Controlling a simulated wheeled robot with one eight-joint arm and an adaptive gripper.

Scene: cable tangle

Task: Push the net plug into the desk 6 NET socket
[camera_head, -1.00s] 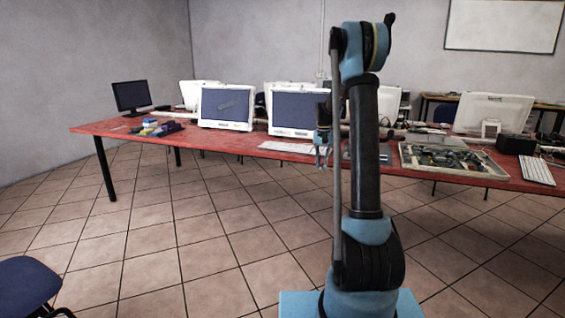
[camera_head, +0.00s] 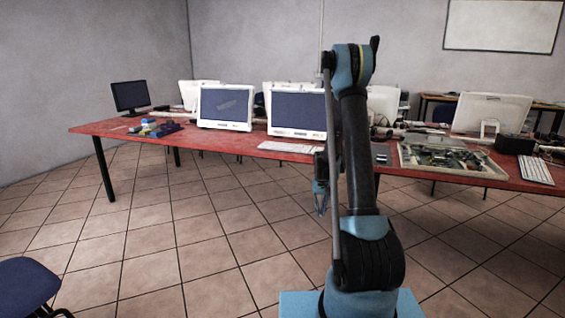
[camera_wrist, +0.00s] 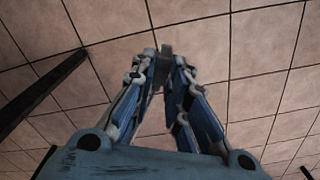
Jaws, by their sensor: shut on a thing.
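My gripper (camera_head: 321,198) hangs pointing down beside the front edge of the red table, left of my arm's column in the head view. In the wrist view my gripper (camera_wrist: 165,62) is shut on a small dark grey piece (camera_wrist: 167,49) at its fingertips. It looks like the net plug, but it is too dark to be sure. A dark strip runs down from it between the fingers, perhaps its cable. The desk 6 NET socket cannot be made out in either view.
The red table (camera_head: 222,141) holds monitors, keyboards and a tray of tangled parts (camera_head: 410,165) at right. A table leg (camera_wrist: 45,92) crosses the left of the wrist view. Tiled floor lies open before the table. A blue chair (camera_head: 25,285) stands at lower left.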

